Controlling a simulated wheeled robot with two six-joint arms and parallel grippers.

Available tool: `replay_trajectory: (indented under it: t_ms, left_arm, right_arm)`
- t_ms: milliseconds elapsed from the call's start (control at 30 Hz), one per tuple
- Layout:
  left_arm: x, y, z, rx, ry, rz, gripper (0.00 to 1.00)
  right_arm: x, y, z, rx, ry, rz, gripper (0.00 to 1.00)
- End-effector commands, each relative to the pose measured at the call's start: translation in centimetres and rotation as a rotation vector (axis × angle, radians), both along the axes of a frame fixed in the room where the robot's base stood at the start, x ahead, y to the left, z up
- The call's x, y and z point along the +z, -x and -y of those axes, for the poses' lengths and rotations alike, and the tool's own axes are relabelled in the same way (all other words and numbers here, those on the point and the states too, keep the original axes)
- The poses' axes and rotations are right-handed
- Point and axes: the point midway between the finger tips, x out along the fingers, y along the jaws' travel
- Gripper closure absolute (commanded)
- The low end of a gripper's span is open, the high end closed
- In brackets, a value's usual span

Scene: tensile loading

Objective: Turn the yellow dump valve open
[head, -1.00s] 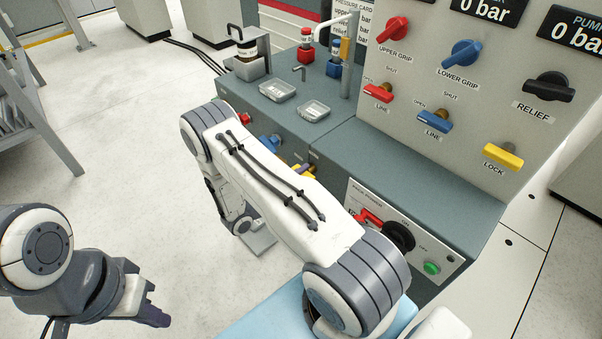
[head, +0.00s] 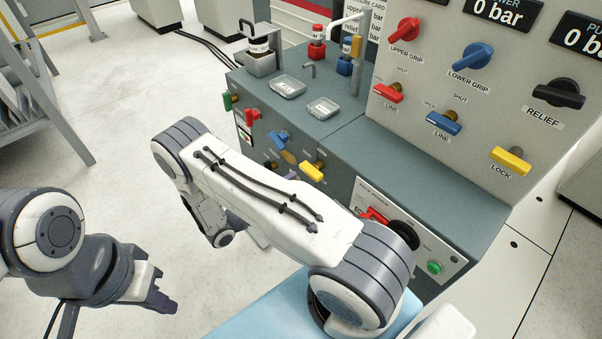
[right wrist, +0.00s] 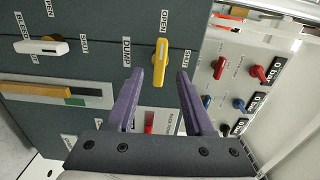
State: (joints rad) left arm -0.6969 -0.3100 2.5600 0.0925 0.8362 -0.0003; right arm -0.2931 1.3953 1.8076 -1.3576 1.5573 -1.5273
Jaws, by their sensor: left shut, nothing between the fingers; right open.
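The yellow dump valve handle (right wrist: 160,62) is on the dark cabinet front in the right wrist view, beside the DUMP label. It lies along the picture's vertical, with OPEN above it and SHUT to its right. A yellow handle (head: 313,171), which looks like the same valve, shows in the head view past my right arm. My right gripper (right wrist: 160,74) is open, its purple fingertips on either side of the handle in the picture; I see no contact. My left gripper (head: 166,304) is shut and empty over the floor at lower left.
A white bleed handle (right wrist: 42,47) is to the left in the wrist view. Red (head: 252,117) and blue (head: 278,140) handles are on the same cabinet front. A yellow LOCK handle (head: 511,161) is on the upright panel. Clear trays (head: 288,88) lie on the cabinet top.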

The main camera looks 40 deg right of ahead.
Motion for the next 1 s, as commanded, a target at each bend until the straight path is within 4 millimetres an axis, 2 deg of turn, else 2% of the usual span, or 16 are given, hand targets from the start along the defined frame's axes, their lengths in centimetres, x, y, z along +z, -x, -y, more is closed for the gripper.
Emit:
replay_trajectory:
  t_ms: [100,233,767,867,1000]
  left_arm:
    - [0.3,0.0,0.0,0.0,0.0,0.0,1.0]
    - [0.4,0.0,0.0,0.0,0.0,0.0,1.0]
    - [0.4,0.0,0.0,0.0,0.0,0.0,1.0]
    - [0.4,0.0,0.0,0.0,0.0,0.0,1.0]
    - [0.4,0.0,0.0,0.0,0.0,0.0,1.0]
  right_arm:
    - [0.0,0.1,-1.7,0.004,0.0,0.0,0.47]
    - [0.0,0.2,-2.5,0.001,0.0,-0.001,0.47]
    - [0.0,0.2,-2.6,-0.001,-0.001,0.0,0.47]
    - [0.6,0.2,-2.9,-0.015,-0.017,0.035,0.47]
    - [3.5,0.7,-4.4,-0.092,-0.102,0.212,0.47]
